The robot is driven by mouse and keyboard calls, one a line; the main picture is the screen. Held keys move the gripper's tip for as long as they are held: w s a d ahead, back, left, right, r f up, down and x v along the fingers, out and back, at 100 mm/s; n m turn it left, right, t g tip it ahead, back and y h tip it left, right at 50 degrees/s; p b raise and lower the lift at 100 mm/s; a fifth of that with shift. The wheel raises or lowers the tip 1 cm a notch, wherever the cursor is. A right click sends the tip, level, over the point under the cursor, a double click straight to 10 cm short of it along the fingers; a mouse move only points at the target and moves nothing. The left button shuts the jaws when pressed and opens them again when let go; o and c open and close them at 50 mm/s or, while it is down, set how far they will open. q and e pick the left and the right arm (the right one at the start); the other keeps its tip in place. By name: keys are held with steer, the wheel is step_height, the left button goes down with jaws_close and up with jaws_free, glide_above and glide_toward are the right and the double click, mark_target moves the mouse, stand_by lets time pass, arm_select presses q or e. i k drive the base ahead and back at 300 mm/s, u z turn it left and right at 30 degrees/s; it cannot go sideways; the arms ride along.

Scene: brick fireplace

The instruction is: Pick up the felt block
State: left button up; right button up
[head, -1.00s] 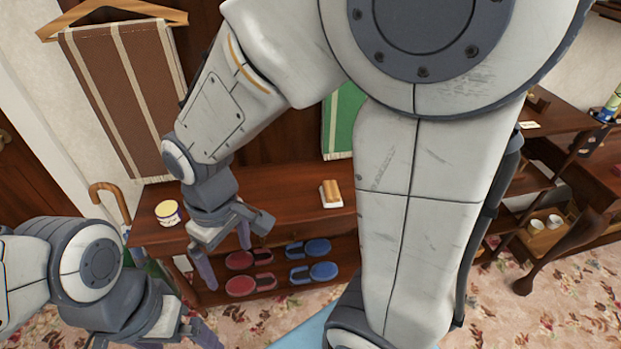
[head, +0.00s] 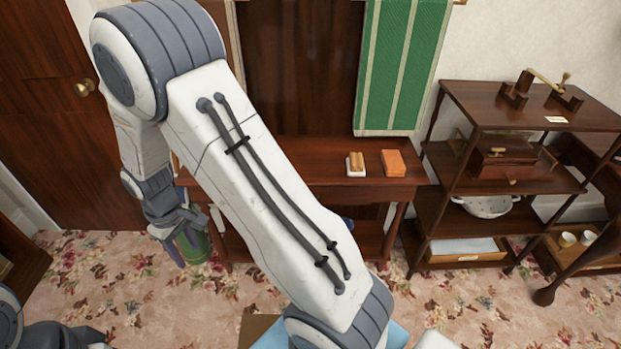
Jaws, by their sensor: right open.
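A small block with a white base and a wooden top (head: 355,165) lies on the dark wooden bench (head: 325,178) against the wall; it looks like the felt block. My right gripper (head: 184,246) is open and empty, low at the left in front of the bench's left end, well left of the block. My right arm crosses the middle of the view and hides much of the bench. Only part of my left wrist shows at the bottom left corner; its fingers are out of view.
An orange block (head: 394,163) lies just right of the white-based block. A green container (head: 196,248) stands on the floor behind my right gripper. Dark shelves (head: 520,112) with a box and a white colander (head: 486,206) stand at the right.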

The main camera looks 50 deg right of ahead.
mark_target(355, 164)
steer(key=u, duration=0.6)
steer(key=k, duration=0.8)
steer(key=u, duration=0.1)
steer(key=i, duration=1.5)
steer(key=z, duration=1.45)
steer(key=i, duration=1.05)
steer(key=z, duration=1.35)
steer(key=i, duration=0.3)
steer(key=z, duration=0.2)
